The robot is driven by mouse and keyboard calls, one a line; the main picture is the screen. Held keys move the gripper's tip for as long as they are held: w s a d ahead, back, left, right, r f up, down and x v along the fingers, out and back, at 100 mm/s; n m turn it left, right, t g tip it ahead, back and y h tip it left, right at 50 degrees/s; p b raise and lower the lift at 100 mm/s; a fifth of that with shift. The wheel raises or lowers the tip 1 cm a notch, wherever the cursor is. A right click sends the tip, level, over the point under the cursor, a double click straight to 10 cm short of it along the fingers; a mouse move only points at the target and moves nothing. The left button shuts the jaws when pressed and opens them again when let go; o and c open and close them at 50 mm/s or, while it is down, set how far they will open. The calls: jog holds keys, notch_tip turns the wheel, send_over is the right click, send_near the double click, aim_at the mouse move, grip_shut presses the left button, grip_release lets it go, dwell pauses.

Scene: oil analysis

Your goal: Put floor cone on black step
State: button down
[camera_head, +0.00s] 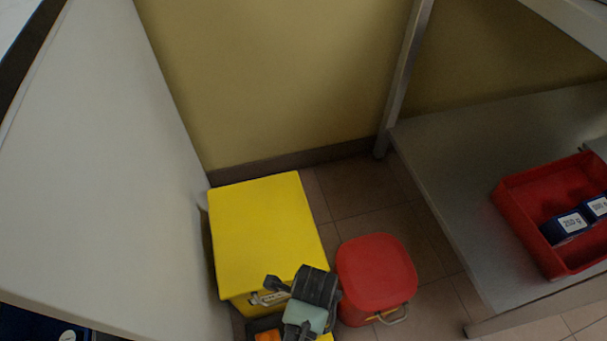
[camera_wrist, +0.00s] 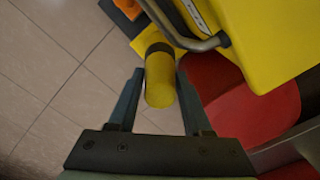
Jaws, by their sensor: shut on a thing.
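The floor cone (camera_wrist: 159,84) shows in the wrist view as a yellow rounded piece with a dark band, between my two fingers. My gripper (camera_wrist: 160,76) is shut on it. My arm hides most of the cone in the head view.
A yellow box (camera_head: 262,225) with a metal handle and a red lidded bin (camera_head: 376,270) stand close beside my arm. A white panel (camera_head: 100,170) is at the left. A metal shelf (camera_head: 445,160) carries a red tray (camera_head: 520,205) at right. Tiled floor (camera_wrist: 60,75) is clear at the wrist view's left.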

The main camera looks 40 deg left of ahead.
notch_tip(320, 180, down, 8)
jog(key=b, duration=0.5)
jog(key=shift+r, duration=0.1)
jog(key=shift+c, duration=1.6)
grip_release()
notch_tip(320, 180, up, 12)
jog(key=p, duration=0.8)
